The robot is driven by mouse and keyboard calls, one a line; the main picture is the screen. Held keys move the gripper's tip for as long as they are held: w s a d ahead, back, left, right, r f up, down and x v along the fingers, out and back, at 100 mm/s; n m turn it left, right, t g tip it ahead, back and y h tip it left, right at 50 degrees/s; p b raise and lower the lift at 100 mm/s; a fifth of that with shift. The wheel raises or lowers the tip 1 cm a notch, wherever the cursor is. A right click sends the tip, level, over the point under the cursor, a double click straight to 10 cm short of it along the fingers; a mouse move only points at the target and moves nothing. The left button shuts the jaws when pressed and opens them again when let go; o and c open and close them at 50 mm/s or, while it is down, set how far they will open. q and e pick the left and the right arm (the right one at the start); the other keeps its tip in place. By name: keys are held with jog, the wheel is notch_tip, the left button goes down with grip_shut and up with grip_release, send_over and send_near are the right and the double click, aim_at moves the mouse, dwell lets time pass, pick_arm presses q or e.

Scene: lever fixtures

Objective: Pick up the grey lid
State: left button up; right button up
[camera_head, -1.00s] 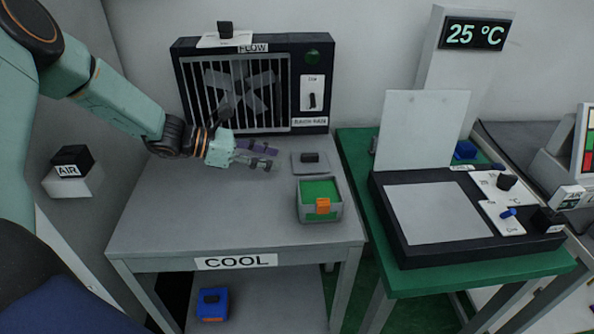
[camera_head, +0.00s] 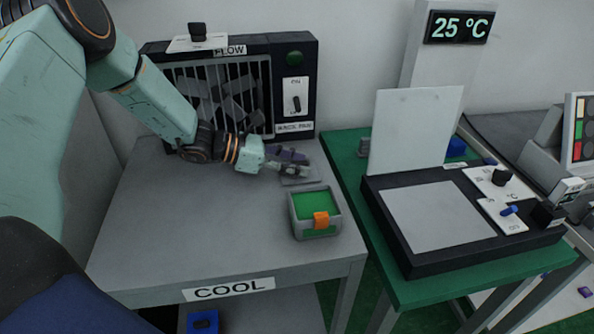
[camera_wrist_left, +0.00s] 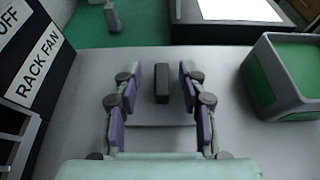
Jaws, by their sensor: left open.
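The grey lid (camera_head: 299,181) lies flat on the grey COOL table, partly hidden by my left gripper in the head view. Its dark upright handle (camera_wrist_left: 162,83) stands between the fingers in the left wrist view. My left gripper (camera_head: 298,164) is open, with purple-padded fingers on either side of the handle (camera_wrist_left: 160,88) and a gap on both sides. It is not holding the lid. My right gripper is not in view.
The black rack fan (camera_head: 298,60) stands behind. A green table with a black-framed device (camera_head: 440,260) is at the right. The table's left side is clear.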

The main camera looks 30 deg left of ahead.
pick_arm(q)
jog(key=shift+s+r, duration=0.15)
jog(key=shift+c, duration=0.5)
jog(key=shift+d, duration=0.3)
jog(key=c, duration=0.3)
jog(key=shift+a, duration=0.3)
jog(key=c, duration=0.5)
jog(key=shift+d, duration=0.1)
